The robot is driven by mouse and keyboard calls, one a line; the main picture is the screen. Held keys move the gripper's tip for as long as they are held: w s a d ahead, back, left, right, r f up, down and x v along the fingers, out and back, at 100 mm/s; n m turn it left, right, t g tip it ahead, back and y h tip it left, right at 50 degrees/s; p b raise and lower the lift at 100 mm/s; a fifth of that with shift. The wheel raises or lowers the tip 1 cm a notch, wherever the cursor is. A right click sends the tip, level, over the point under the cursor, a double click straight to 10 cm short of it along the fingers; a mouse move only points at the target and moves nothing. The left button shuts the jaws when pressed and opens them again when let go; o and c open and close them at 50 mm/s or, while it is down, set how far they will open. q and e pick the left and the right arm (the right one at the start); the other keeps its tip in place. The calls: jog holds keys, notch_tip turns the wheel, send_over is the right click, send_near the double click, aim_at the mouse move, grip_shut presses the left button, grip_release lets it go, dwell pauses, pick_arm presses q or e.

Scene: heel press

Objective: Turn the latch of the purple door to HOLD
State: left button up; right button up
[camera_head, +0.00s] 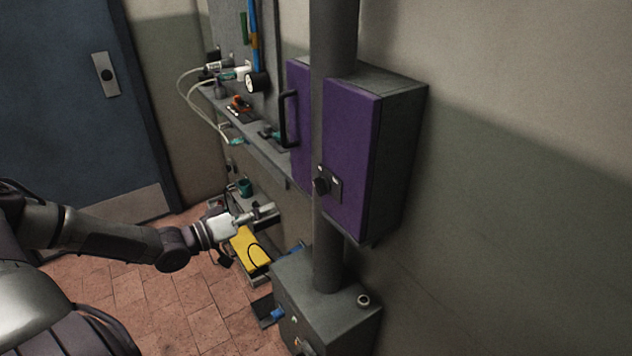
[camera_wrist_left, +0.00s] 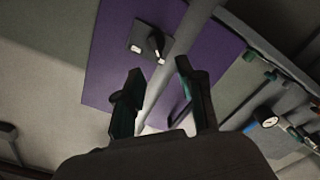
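The purple door (camera_head: 350,150) is the front of a grey wall cabinet and appears shut. Its latch (camera_head: 327,184) is a dark knob on a small plate low on the door, beside a grey pipe. In the left wrist view the latch (camera_wrist_left: 154,44) shows with two pale marks on its plate; I cannot read them. My left gripper (camera_head: 266,209) is below and left of the latch, apart from it. In the left wrist view the left gripper (camera_wrist_left: 158,70) has its fingers spread, with nothing between them but background. My right gripper is not in view.
The vertical pipe (camera_head: 334,235) runs in front of the door, close to the latch. A black handle (camera_head: 288,118) sits on the door's left part. A cluttered shelf (camera_head: 262,150) is at left, a grey box (camera_head: 335,315) below. A yellow item (camera_head: 250,250) lies below my gripper.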

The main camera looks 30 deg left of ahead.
pick_arm(q)
jog(key=r, duration=0.1)
jog(key=b, duration=0.1)
send_near(315, 187)
jog(key=w, duration=0.2)
jog(key=x, duration=0.7)
jog(key=shift+w+d, duration=0.15)
jog(key=shift+d, duration=0.3)
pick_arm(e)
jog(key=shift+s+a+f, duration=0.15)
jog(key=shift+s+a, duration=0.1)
pick_arm(q)
grip_shut()
